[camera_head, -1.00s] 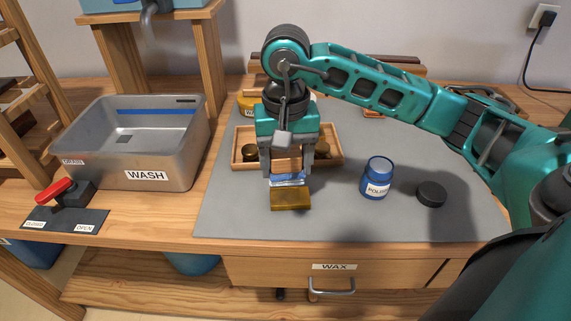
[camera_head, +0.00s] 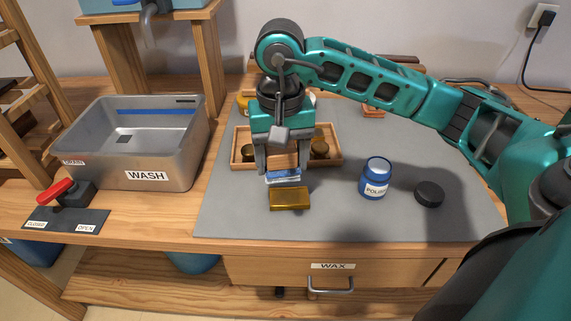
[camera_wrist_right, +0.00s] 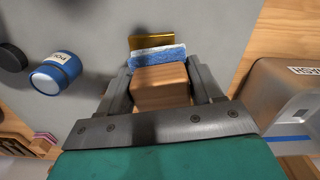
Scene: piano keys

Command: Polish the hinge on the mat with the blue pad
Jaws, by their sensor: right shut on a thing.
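My right gripper (camera_head: 282,172) is shut on the blue pad (camera_head: 283,177), a wooden block with a blue and white face. In the right wrist view the block sits between the two fingers and the blue face (camera_wrist_right: 158,56) points away from the palm. The brass hinge (camera_head: 289,198) lies on the grey mat (camera_head: 330,222), just in front of the pad in the head view. In the right wrist view the hinge (camera_wrist_right: 150,41) shows just beyond the pad. Whether they touch is unclear. My left gripper is not in view.
An open blue polish jar (camera_head: 374,183) and its black lid (camera_head: 429,194) stand to the right on the mat. A wooden tray (camera_head: 335,158) with brass pieces is behind the gripper. The metal wash basin (camera_head: 147,178) is at left. The mat's front is clear.

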